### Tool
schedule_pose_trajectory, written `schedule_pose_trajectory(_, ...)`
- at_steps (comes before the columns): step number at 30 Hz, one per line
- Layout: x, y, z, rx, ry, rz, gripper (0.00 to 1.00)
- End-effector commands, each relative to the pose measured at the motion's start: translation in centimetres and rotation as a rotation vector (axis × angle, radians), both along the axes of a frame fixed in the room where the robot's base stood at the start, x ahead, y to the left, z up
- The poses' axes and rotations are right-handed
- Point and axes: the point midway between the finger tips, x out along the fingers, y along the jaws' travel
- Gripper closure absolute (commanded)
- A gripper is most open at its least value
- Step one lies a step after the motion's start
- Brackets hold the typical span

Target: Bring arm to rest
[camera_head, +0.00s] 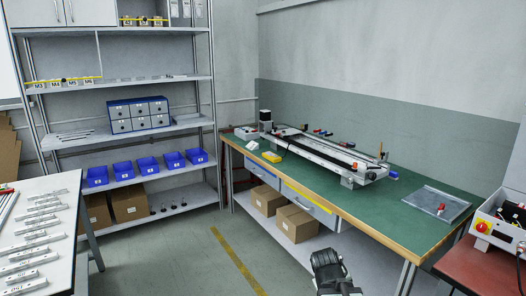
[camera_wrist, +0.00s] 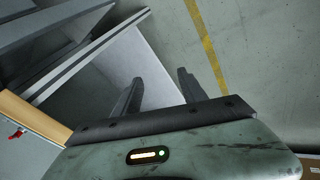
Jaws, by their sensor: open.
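My gripper (camera_wrist: 157,82) is in the wrist view with its two dark fingers apart and nothing between them. Past the fingers there are the pale lower shelf of the workbench and the grey floor. In the head view, part of my dark arm shows at the bottom, right of centre, in front of the workbench; the fingertips cannot be made out there. The gripper touches nothing that I can see.
The green-topped workbench (camera_head: 408,208) carries a long gantry rig (camera_head: 325,150) and a grey tray (camera_head: 434,203). Cardboard boxes (camera_head: 296,223) sit on its lower shelf. Shelving with blue bins (camera_head: 148,166) stands at the back left. A white table (camera_head: 60,207) is at left. Floor between is clear.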

Motion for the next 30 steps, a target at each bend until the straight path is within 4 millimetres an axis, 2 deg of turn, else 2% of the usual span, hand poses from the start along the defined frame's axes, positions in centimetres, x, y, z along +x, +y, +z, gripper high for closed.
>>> schedule_pose_trajectory(3, -3.7, 4.1, -2.0, 0.212, 0.133, -0.105, 0.51)
schedule_pose_trajectory(7, -8.1, 8.1, -2.7, 0.389, 0.309, -0.227, 0.51)
schedule_pose_trajectory(9, -8.2, 7.9, 0.4, 0.384, 0.310, -0.250, 0.51)
schedule_pose_trajectory(17, -8.1, 7.8, 8.5, 0.381, 0.306, -0.246, 0.51)
schedule_pose_trajectory(24, -8.1, 7.8, 19.2, 0.379, 0.306, -0.244, 0.51)
schedule_pose_trajectory(27, -8.1, 7.8, 22.1, 0.379, 0.305, -0.244, 0.51)
schedule_pose_trajectory(30, -8.1, 7.8, 23.5, 0.379, 0.305, -0.244, 0.51)
